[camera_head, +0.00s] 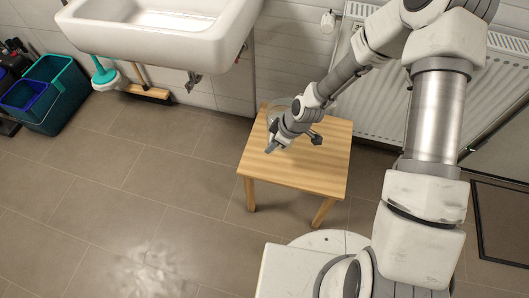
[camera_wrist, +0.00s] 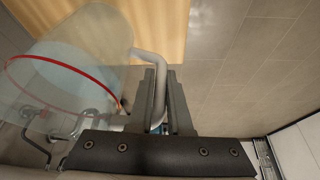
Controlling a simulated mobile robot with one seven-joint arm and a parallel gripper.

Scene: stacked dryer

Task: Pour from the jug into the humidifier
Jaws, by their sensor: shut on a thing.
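The jug (camera_wrist: 75,60) is see-through, with a red ring round it, and fills the left of the wrist view. Its pale handle (camera_wrist: 149,60) runs between the fingers of my gripper (camera_wrist: 160,78), which is shut on it. In the head view my gripper (camera_head: 273,146) is over the small wooden table, and the clear jug (camera_head: 279,104) shows only faintly behind the arm. Whether the jug touches the table, and how much it holds, I cannot tell. I cannot make out a humidifier in either view.
The wooden table (camera_head: 325,165) has a bare top around my gripper. A white radiator (camera_head: 372,108) is on the wall behind it. A white sink (camera_head: 165,27) hangs at the upper left. Teal and blue bins (camera_head: 52,92) and a broom (camera_head: 148,93) stand left. The tiled floor is clear.

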